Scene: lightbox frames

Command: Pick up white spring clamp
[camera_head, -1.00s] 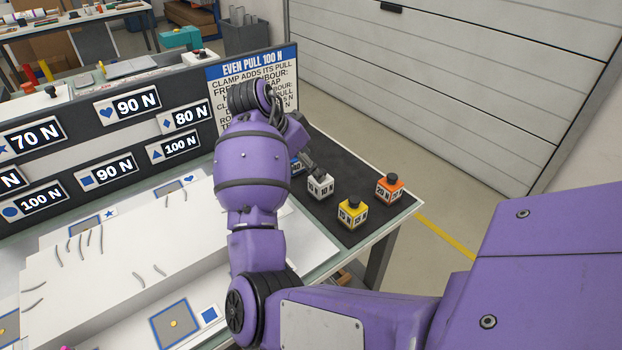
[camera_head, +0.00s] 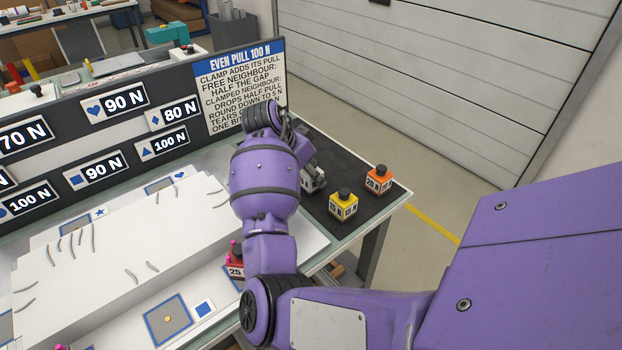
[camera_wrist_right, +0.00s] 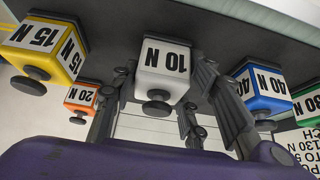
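The white spring clamp (camera_wrist_right: 163,82), a small block marked 10 N with a dark round knob, is in the middle of the right wrist view. In the head view the white clamp (camera_head: 312,181) stands on the dark mat, partly covered by my right gripper. My right gripper (camera_wrist_right: 165,75) has one dark finger on each side of the white clamp. The fingers look open, with narrow gaps to the block; contact is not visible. My right arm (camera_head: 265,180) hides part of the mat in the head view. My left gripper is in neither view.
A yellow 15 N clamp (camera_head: 343,204) and an orange 20 N clamp (camera_head: 379,181) stand nearby on the mat. A blue 40 N clamp (camera_wrist_right: 262,85) is close beside a finger. A red 25 N clamp (camera_head: 235,268) and a sign board (camera_head: 240,85) are near my arm.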

